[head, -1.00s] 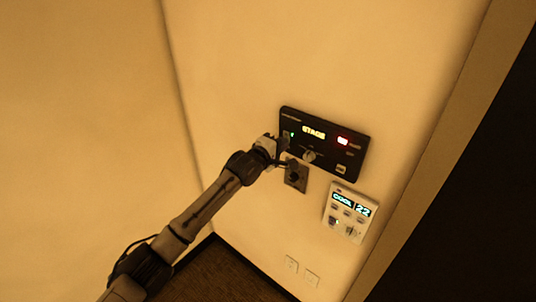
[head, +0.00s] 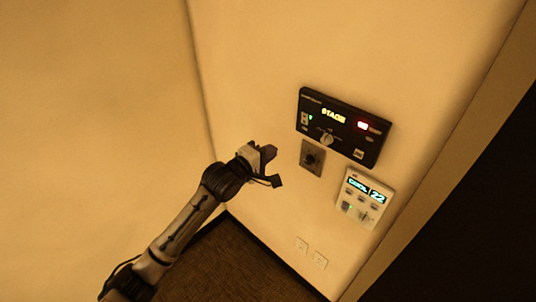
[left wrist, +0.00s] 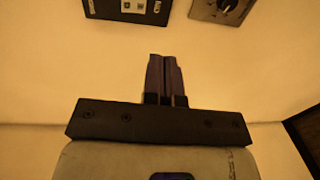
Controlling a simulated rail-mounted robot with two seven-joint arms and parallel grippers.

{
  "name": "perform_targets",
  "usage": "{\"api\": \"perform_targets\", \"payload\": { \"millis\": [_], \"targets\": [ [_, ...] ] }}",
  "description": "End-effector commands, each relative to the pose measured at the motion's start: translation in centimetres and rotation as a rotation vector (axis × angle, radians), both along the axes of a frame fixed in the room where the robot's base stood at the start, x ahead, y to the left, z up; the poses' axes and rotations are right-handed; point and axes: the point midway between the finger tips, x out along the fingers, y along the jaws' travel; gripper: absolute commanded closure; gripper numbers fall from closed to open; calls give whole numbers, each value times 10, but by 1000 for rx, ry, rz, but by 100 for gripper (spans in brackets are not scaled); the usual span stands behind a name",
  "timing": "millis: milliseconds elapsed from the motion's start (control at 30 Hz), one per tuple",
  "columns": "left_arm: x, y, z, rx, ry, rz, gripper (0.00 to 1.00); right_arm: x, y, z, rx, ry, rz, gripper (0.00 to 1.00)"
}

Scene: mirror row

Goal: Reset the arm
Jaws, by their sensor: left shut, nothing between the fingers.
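My left gripper (head: 272,165) is in the head view, left of the wall controls and apart from them. Its fingers also show in the left wrist view (left wrist: 165,75), pressed together with nothing between them. The black control panel (head: 344,126) on the wall has a lit "STAGE" display, a red light and a knob. My right gripper is in neither view.
Two outlet plates (head: 311,252) are low on the wall. Dark carpet (head: 240,262) lies below. A dark opening is at the right. The wall left of the panel is bare.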

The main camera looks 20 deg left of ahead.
Motion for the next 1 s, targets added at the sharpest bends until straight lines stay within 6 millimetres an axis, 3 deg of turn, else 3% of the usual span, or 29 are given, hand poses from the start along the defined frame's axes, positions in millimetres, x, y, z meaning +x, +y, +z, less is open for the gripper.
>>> {"api": "perform_targets", "payload": {
  "millis": [733,867,1000],
  "targets": [
    [-3,1,0,43,-14,-4,100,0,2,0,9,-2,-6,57],
    [-3,2,-5,218,-39,-17,100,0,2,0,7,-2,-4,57],
    [-5,8,-25,585,-22,-52,100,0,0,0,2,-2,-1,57]
  ]
}}
